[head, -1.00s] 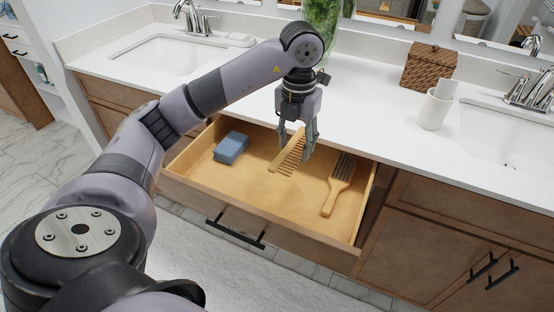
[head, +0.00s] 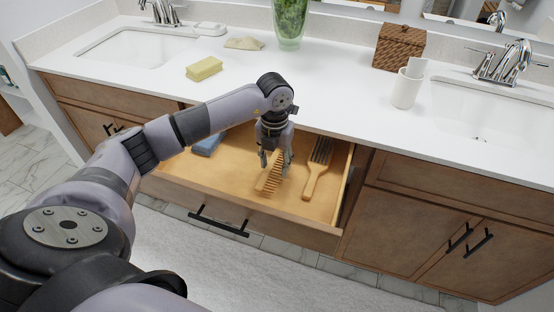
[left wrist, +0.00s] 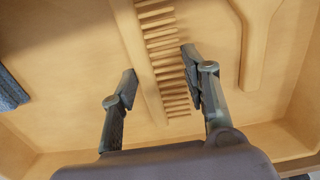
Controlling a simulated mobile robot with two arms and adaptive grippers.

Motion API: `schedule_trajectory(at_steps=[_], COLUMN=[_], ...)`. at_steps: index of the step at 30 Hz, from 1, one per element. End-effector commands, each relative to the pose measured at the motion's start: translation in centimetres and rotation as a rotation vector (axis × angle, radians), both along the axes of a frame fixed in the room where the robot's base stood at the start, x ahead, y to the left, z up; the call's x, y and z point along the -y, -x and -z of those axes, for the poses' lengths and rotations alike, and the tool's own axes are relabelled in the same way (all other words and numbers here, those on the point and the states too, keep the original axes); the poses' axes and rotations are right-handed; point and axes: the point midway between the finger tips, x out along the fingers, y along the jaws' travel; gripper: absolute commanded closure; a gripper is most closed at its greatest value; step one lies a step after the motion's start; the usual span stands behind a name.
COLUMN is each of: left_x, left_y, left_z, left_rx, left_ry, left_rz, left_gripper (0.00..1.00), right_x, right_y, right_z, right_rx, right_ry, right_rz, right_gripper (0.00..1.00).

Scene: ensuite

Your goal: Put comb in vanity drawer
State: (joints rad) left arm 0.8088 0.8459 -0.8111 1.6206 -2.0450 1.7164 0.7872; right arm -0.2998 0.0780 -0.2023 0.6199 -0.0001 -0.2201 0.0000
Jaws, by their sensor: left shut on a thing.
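The wooden comb (head: 268,174) is in my left gripper (head: 275,160), inside the open vanity drawer (head: 225,178). In the left wrist view the comb (left wrist: 144,55) runs between the two fingers of the left gripper (left wrist: 160,80), which is shut on it. Its teeth point right there. The comb is low, close to the drawer floor; I cannot tell whether it touches. My right gripper is not in view.
A wooden brush (head: 318,170) lies in the drawer to the right of the comb. A blue block (head: 208,143) lies at the left, partly behind my arm.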

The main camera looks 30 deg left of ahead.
Motion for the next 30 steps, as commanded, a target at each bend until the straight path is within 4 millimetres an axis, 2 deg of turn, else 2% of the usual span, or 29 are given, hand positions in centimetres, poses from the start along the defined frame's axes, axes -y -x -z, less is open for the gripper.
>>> schedule_trajectory(at_steps=[4,7,18,19,27,30], left_x=[-0.4,-0.4,-0.4,-0.4,-0.4,-0.4], left_y=[-1.9,-1.6,-1.6,-1.6,-1.6,-1.6], left_z=[-0.1,1.0,1.5,1.5,1.4,1.4], left_rx=[-0.001,-0.003,-0.001,-0.001,-0.001,-0.001], left_ry=[0.001,0.001,0.0,0.0,0.0,0.0], left_rz=[0.0,0.001,0.001,0.001,0.001,0.001], left_gripper=[0.76,0.76,0.76,0.57,0.39,0.37], right_x=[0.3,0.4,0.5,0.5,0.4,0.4], right_y=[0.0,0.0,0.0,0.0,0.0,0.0], right_z=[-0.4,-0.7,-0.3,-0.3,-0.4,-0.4], right_rx=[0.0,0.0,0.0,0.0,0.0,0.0], right_ry=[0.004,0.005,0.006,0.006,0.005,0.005], right_rz=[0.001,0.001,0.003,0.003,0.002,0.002], right_gripper=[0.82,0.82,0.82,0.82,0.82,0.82])
